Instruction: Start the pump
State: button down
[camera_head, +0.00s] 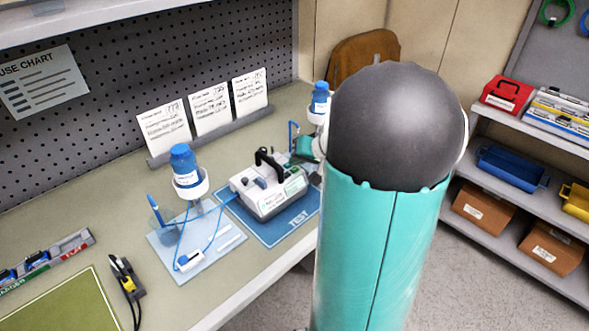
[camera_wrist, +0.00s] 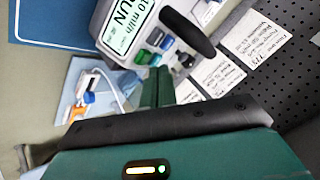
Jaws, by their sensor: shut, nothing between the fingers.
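The infusion pump (camera_head: 268,189) is a pale grey box with a dark carrying handle, standing on a blue mat marked TEST (camera_head: 298,222). In the wrist view its green display (camera_wrist: 124,28) shows "10 ml/h" and "RUN", tilted in the picture. Beside the display are small green, blue and grey buttons (camera_wrist: 155,42). My gripper (camera_wrist: 158,72) is shut and empty, its dark green fingertips just below the buttons in the picture. I cannot tell whether they touch the pump. In the head view my teal gripper (camera_head: 307,147) is partly hidden by my arm.
A second bottle (camera_head: 320,98) stands behind. Handwritten cards (camera_head: 212,108) line the pegboard. Shelves with bins (camera_head: 512,168) are at the right, beyond the floor.

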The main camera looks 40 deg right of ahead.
aim_at(297, 173)
notch_tip(297, 173, up, 5)
dwell(0.5)
dwell(0.7)
jog(key=s+a+r+n+g+y, duration=0.1)
jog(key=s+a+r+n+g, duration=0.15)
jog(key=a, duration=1.05)
jog(key=s+a+r+n+g, duration=0.1)
jog(key=s+a+r+n, duration=0.25)
jog(key=a, duration=0.85)
jog(key=s+a+n+h, duration=0.1)
jog(key=s+a+h, duration=0.1)
jog(key=s+a, duration=0.4)
jog(key=shift+s+f+n, duration=0.3)
jog(key=shift+s+f, duration=0.15)
jog(key=shift+s, duration=1.3)
jog(key=shift+a, duration=0.1)
